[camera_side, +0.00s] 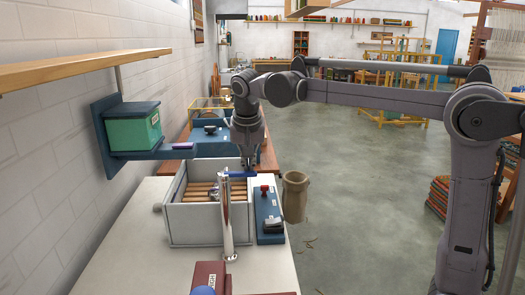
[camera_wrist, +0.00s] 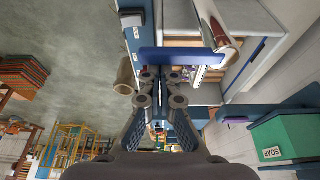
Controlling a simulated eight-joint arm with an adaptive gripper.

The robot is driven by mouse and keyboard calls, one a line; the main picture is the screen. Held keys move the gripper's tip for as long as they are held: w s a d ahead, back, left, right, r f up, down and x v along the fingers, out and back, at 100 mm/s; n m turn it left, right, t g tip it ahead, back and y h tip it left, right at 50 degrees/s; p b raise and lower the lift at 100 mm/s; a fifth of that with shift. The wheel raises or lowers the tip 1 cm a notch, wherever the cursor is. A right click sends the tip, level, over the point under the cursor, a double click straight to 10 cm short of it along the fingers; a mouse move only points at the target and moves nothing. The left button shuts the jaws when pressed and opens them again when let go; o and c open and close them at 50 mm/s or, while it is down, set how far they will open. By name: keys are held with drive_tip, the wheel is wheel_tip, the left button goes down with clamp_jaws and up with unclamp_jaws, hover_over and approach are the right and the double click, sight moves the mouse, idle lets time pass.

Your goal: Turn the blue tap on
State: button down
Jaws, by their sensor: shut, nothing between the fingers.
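The tap (camera_side: 227,215) is a slim silver column at the front of the white sink box, with a blue lever (camera_side: 240,174) at its top pointing right. In the wrist view the blue lever (camera_wrist: 185,60) lies across the picture just beyond my fingertips, and the silver tap body (camera_wrist: 219,36) is at its right end. My gripper (camera_side: 248,167) is shut and empty, pointing down at the lever's free end. In the wrist view my gripper (camera_wrist: 163,74) overlaps the lever's lower edge; I cannot tell whether they touch.
A white basin (camera_side: 195,220) with wooden slats stands left of the tap. A blue tray (camera_side: 269,222) with a red-topped item is to the right. A green soap box (camera_side: 133,127) sits on a wall shelf. Open floor lies right.

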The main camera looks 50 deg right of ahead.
drive_tip(key=m, duration=0.1)
drive_tip(key=s+a+m, duration=0.1)
drive_tip(key=m, duration=0.1)
drive_tip(key=m+g, duration=0.1)
drive_tip(key=shift+s+a+h, duration=0.4)
drive_tip(key=a+m+g, duration=0.1)
drive_tip(key=a+m, duration=0.3)
drive_tip(key=a, duration=0.2)
drive_tip(key=shift+s+m+g, duration=0.3)
drive_tip(key=shift+s, duration=0.05)
drive_tip(key=shift+w+a, duration=0.1)
drive_tip(key=shift+a, duration=0.25)
idle(0.3)
drive_tip(key=shift+d, duration=0.1)
drive_tip(key=s+d, duration=0.3)
drive_tip(key=d, duration=0.1)
drive_tip(key=w+v, duration=0.2)
drive_tip(key=v, duration=0.8)
drive_tip(key=shift+w, duration=0.2)
drive_tip(key=shift+d, duration=0.15)
